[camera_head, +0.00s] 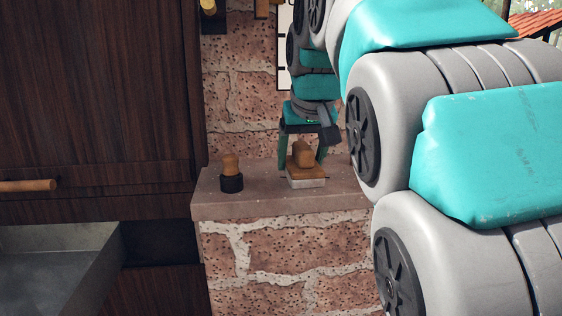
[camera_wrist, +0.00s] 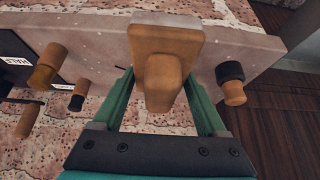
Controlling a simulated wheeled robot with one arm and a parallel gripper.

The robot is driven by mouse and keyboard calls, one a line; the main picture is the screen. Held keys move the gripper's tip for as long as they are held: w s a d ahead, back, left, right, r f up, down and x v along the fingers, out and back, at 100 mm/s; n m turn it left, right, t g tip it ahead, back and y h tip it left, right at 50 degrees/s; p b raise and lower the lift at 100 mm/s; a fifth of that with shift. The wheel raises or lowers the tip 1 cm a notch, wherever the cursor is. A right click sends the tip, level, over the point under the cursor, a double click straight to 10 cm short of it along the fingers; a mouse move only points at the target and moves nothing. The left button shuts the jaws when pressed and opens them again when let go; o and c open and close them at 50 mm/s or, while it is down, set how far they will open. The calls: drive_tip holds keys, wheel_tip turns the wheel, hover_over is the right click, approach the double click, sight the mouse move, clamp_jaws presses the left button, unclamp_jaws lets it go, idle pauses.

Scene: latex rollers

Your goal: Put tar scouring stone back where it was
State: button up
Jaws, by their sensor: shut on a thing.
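The scouring stone has a wooden knob and plate (camera_head: 304,160) over a pale grey block (camera_head: 307,182). It is upright at the brick ledge (camera_head: 262,190), and its underside appears to rest on the ledge top. My gripper (camera_head: 304,163) comes down from above with its green fingers on either side of the knob, shut on it. In the wrist view, the stone's wooden plate and knob (camera_wrist: 163,80) stand between the fingers of my gripper (camera_wrist: 160,78).
A small wooden-handled tool with a black base (camera_head: 231,175) stands on the ledge to the left; it also shows in the wrist view (camera_wrist: 231,83). Wooden-ended pieces (camera_wrist: 48,65) lie at the wrist view's left. A dark wooden cabinet (camera_head: 95,85) borders the ledge.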

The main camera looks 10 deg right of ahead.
drive_tip(key=w+d, duration=0.1)
drive_tip(key=w, duration=0.3)
drive_tip(key=w+d, duration=0.1)
drive_tip(key=w, duration=0.3)
drive_tip(key=w+f, duration=0.1)
drive_tip(key=w, duration=0.3)
drive_tip(key=shift+d+p, duration=0.3)
drive_tip(key=shift+d, duration=0.1)
drive_tip(key=shift+f, duration=1.75)
drive_tip(key=shift+f, duration=0.15)
drive_tip(key=o, duration=1.4)
drive_tip(key=shift+r, duration=0.25)
drive_tip(key=v, duration=1.1)
drive_tip(key=shift+s+r, duration=0.25)
drive_tip(key=shift+r, duration=0.1)
